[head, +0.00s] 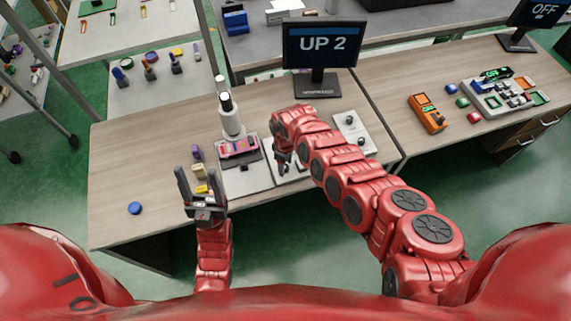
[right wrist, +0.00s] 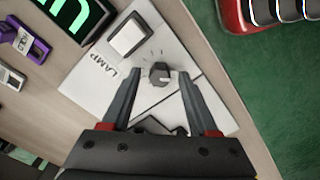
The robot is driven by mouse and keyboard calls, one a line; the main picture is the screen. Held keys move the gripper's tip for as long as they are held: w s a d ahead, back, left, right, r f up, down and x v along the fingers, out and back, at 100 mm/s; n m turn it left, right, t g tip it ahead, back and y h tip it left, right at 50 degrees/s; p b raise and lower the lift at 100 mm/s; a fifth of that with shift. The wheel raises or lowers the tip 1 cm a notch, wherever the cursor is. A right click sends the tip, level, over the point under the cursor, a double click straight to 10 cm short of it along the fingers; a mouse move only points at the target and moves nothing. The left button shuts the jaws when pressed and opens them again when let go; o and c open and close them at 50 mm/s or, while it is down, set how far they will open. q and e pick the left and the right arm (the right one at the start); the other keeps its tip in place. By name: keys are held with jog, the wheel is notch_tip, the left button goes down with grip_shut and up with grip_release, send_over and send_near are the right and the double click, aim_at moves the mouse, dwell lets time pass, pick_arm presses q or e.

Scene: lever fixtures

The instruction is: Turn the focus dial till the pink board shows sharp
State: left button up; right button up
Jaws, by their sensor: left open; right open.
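The pink board (head: 238,147) lies on the stage under a white microscope (head: 230,118) on the table. A black dial (right wrist: 159,73) with tick marks stands on a white panel (right wrist: 205,72) in the right wrist view. My right gripper (right wrist: 160,76) is open, with its fingers on either side of this dial; I cannot tell whether they touch it. I cannot read a focus label on the dial. My right gripper also shows in the head view (head: 282,164), partly hidden by my arm. My left gripper (head: 200,172) is open and empty, left of the microscope.
A monitor (head: 321,45) reads "UP 2" behind the panels. A white rocker switch (right wrist: 127,38) sits near the word LAMP. Another white panel with black knobs (head: 353,135) lies right of my right arm. A blue disc (head: 135,208) lies at left, where the table is mostly clear.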

grip_shut()
jog(key=shift+m, duration=0.3)
dwell(0.3)
